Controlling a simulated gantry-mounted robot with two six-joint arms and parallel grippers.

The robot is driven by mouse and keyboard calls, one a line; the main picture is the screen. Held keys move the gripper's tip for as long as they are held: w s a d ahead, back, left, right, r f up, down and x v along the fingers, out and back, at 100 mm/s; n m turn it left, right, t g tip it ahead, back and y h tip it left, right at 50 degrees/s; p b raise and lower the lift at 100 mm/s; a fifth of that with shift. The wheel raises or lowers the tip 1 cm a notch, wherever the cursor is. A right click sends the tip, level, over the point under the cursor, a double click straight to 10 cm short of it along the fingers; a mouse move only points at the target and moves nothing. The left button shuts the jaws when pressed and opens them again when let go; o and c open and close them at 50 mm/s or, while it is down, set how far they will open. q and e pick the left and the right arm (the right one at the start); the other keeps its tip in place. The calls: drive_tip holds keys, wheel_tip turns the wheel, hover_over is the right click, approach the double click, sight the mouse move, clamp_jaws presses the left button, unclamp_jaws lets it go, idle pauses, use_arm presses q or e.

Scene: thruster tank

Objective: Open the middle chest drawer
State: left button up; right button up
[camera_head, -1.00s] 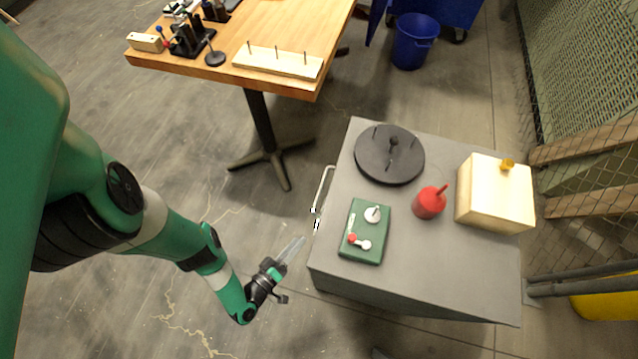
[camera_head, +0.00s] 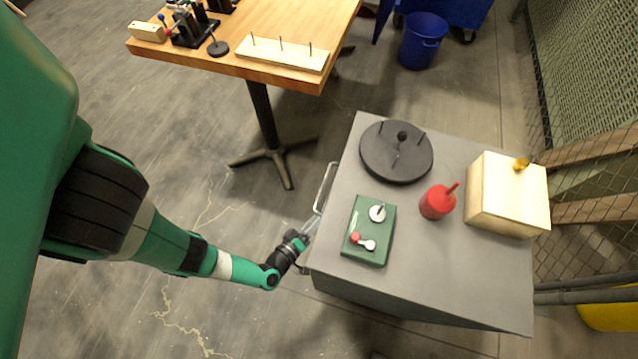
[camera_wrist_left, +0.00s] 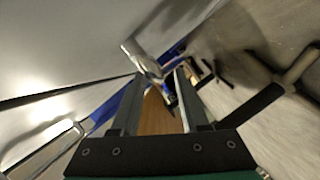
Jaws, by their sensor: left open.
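The grey chest (camera_head: 450,270) stands at the right in the head view. A pale bar handle (camera_head: 324,187) sticks out from its left side. My left gripper (camera_head: 312,226) is beside that side, close to the handle's near end. In the left wrist view the gripper (camera_wrist_left: 158,76) is open, with nothing held between its fingers. One metal handle (camera_wrist_left: 142,58) lies just beyond the fingertips. A second handle (camera_wrist_left: 42,146) is at the lower left on the drawer fronts (camera_wrist_left: 60,60). I cannot tell which handle is the middle drawer's. My right gripper is not in view.
On the chest top are a black disc (camera_head: 385,160), a green board (camera_head: 362,248), a red bottle (camera_head: 437,203) and a cream box (camera_head: 505,205). A wooden table (camera_head: 215,60) stands behind at the left. The floor left of the chest is clear.

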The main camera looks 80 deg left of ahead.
use_arm(q)
drive_tip(key=shift+x, duration=0.8)
clamp_jaws()
idle(1.0)
